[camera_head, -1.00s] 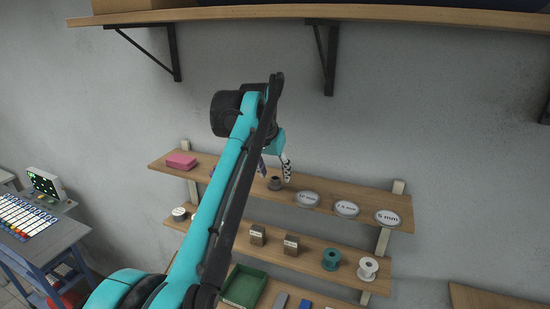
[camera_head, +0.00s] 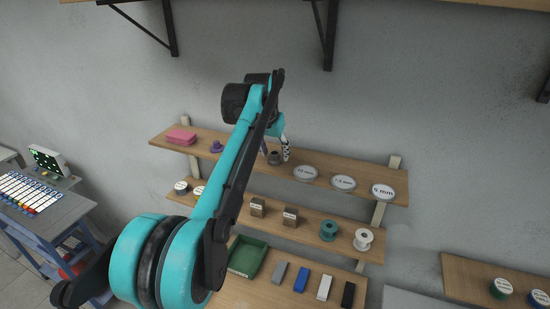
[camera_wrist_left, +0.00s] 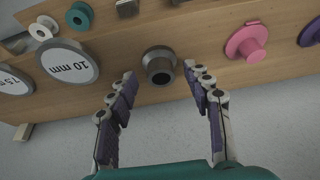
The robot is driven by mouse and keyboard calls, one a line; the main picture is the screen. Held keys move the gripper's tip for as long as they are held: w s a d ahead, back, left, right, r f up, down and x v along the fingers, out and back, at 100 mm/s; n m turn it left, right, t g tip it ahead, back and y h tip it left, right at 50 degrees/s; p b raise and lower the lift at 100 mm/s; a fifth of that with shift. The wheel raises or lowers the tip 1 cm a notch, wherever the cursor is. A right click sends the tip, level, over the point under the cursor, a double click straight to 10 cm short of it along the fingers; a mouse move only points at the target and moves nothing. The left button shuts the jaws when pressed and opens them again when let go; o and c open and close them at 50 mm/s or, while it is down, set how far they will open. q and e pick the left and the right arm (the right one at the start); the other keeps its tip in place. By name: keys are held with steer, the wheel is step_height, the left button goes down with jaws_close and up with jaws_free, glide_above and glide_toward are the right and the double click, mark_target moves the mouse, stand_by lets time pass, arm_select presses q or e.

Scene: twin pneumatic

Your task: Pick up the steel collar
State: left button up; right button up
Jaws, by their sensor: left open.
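The steel collar (camera_wrist_left: 159,66) is a dark grey ring with a flange and a central hole. It sits on the top wooden shelf, and in the head view (camera_head: 274,158) it shows just beside my left gripper (camera_head: 277,150). In the left wrist view my left gripper (camera_wrist_left: 164,92) is open, with one finger on each side below the collar. The collar lies ahead of and between the fingertips, and nothing is held. In the head view my left arm hides part of the shelf. My right gripper is not in view.
Round size labels, such as the 10 mm one (camera_wrist_left: 67,63), stand beside the collar. A pink flanged part (camera_wrist_left: 247,42) is on its other side. Lower shelves hold spools (camera_head: 363,239), small boxes and a green tray (camera_head: 247,257). A bracketed shelf hangs above.

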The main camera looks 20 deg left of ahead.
arm_select(q)
jaws_close()
steer(key=shift+r, duration=0.1)
